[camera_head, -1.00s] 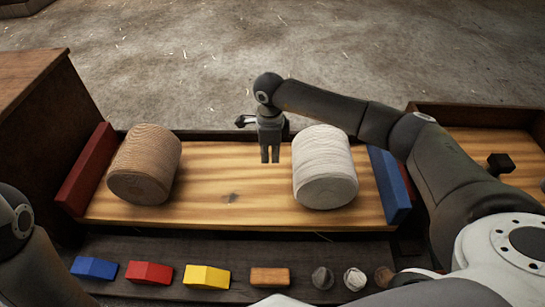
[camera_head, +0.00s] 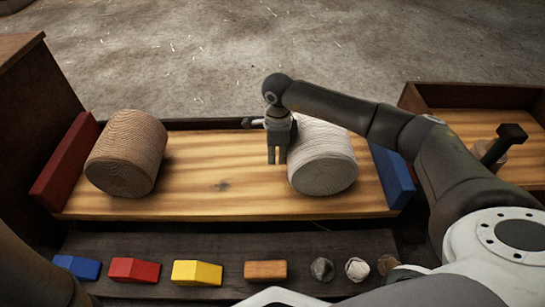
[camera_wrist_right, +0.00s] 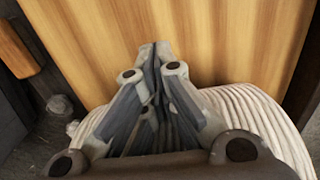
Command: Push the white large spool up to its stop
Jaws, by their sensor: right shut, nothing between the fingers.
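The white large spool (camera_head: 325,165) lies on its side on the wooden board (camera_head: 220,202), near the board's right end. A blue stop block (camera_head: 391,176) stands to its right, with a narrow strip of board between them. My right gripper (camera_head: 277,163) is shut and empty, fingers down, at the spool's left side. It appears close against the spool, but I cannot tell whether it touches. In the right wrist view the shut fingers (camera_wrist_right: 155,50) show over the board, with the ribbed white spool (camera_wrist_right: 262,112) beside and behind them. My left gripper is out of view.
A tan spool (camera_head: 127,153) lies on the left of the board beside a red block (camera_head: 65,163). A front tray (camera_head: 215,243) holds colored wedges, a wooden block and several small round pieces. A wooden box (camera_head: 470,125) stands at right. The board's middle is clear.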

